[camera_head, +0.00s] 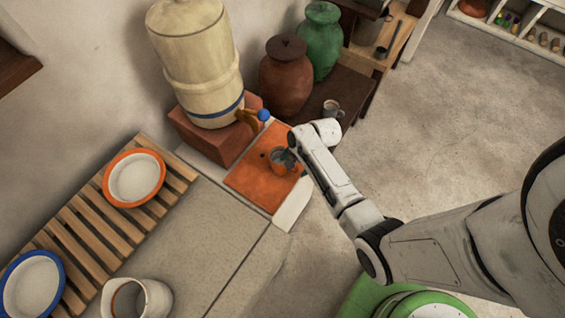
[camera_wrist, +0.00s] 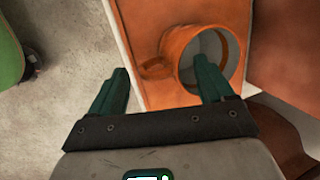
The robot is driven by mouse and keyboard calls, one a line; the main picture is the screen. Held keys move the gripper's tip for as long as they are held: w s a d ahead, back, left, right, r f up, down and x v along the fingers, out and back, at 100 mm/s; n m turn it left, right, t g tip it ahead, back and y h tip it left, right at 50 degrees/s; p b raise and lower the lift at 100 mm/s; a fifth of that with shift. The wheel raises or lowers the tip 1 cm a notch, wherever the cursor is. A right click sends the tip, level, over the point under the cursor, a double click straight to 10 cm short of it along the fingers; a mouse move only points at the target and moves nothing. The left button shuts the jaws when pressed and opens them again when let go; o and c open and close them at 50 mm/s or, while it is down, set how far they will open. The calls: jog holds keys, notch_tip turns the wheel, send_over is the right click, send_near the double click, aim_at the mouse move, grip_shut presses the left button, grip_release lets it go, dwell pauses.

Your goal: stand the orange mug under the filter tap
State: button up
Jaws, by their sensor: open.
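The orange mug (camera_head: 277,168) stands on the orange tile (camera_head: 245,183), in front of and a little right of the filter tap (camera_head: 248,119) with its blue knob. In the wrist view the mug (camera_wrist: 176,45) shows its grey inside, and its handle points left and toward my gripper. My gripper (camera_wrist: 163,72) is open; the handle shows between its two green fingers. The right finger overlaps the mug's mouth; I cannot tell whether it is inside or above it. In the head view my gripper (camera_head: 288,158) partly hides the mug.
The cream water filter (camera_head: 195,60) stands on a red block (camera_head: 200,136) behind the tile. Brown (camera_head: 284,80) and green (camera_head: 321,42) jars and a grey mug (camera_head: 332,109) are behind my gripper. A slatted rack (camera_head: 85,222) with bowls and a white pot (camera_head: 150,298) are at left.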

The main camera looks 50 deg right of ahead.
aim_at(291, 171)
jog(key=shift+x, duration=1.9)
grip_shut()
jog(key=shift+r, duration=0.15)
